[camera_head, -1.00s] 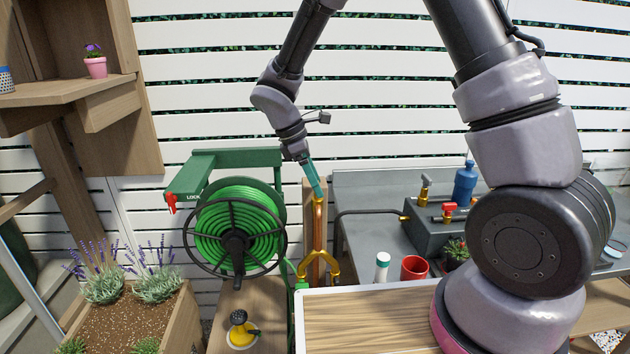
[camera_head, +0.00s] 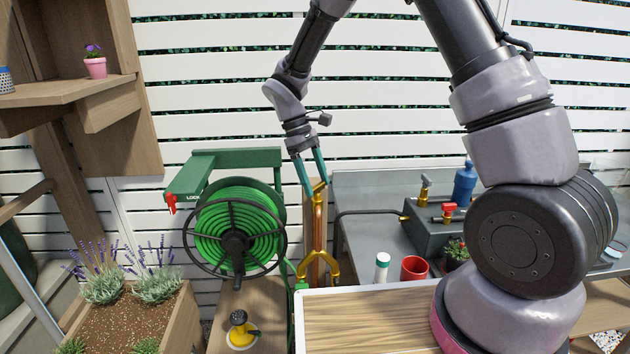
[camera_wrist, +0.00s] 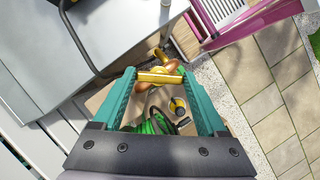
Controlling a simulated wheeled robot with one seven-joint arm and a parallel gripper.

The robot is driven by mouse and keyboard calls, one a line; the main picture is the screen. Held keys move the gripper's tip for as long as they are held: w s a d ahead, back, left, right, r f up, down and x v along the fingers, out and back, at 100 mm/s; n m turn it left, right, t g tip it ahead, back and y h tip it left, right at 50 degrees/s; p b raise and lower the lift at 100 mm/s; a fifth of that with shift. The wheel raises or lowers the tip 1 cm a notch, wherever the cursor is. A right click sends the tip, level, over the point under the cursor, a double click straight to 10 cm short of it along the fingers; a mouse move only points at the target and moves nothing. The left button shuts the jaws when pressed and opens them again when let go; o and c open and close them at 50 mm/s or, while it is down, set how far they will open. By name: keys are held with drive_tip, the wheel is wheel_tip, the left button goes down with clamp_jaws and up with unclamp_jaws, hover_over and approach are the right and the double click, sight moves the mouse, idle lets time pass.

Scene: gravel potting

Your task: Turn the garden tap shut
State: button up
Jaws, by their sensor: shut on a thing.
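The garden tap stands on a copper standpipe (camera_head: 319,228) against a wooden post, beside the green hose reel. Its brass bar handle (camera_head: 319,187) is at the top, and yellow-brass forked fittings show at the foot. My gripper (camera_head: 317,188) reaches down from above with its two teal fingers at the handle. In the wrist view the handle (camera_wrist: 160,77) spans the gap between the fingertips (camera_wrist: 160,75), one finger at each end, and the gripper is shut on it. The tap's body lies below the handle and is partly hidden in that view.
The green hose reel (camera_head: 238,232) is close on the left. A grey bench (camera_head: 365,190) stands to the right, with a hose, a grey box with valves, a blue bottle and a red cup (camera_head: 413,268). A yellow-and-black item (camera_head: 240,330) sits in front.

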drive_tip(key=m+y, duration=0.1)
drive_tip(key=m, duration=0.1)
drive_tip(key=m+g, duration=0.1)
drive_tip(key=m, duration=0.2)
drive_tip(key=shift+w+d+m+y, duration=0.1)
drive_tip(key=shift+w+m+y, duration=0.05)
drive_tip(key=shift+m+y, duration=0.2)
drive_tip(key=shift+d+m+y, duration=0.1)
drive_tip(key=shift+m+y, duration=0.85)
drive_tip(key=shift+m, duration=1.1)
drive_tip(key=o, duration=1.3)
drive_tip(key=shift+r, duration=0.1)
drive_tip(key=v, duration=1)
drive_tip(key=shift+w+r, duration=0.2)
drive_tip(key=shift+w, duration=0.15)
drive_tip(key=shift+d+r, duration=0.1)
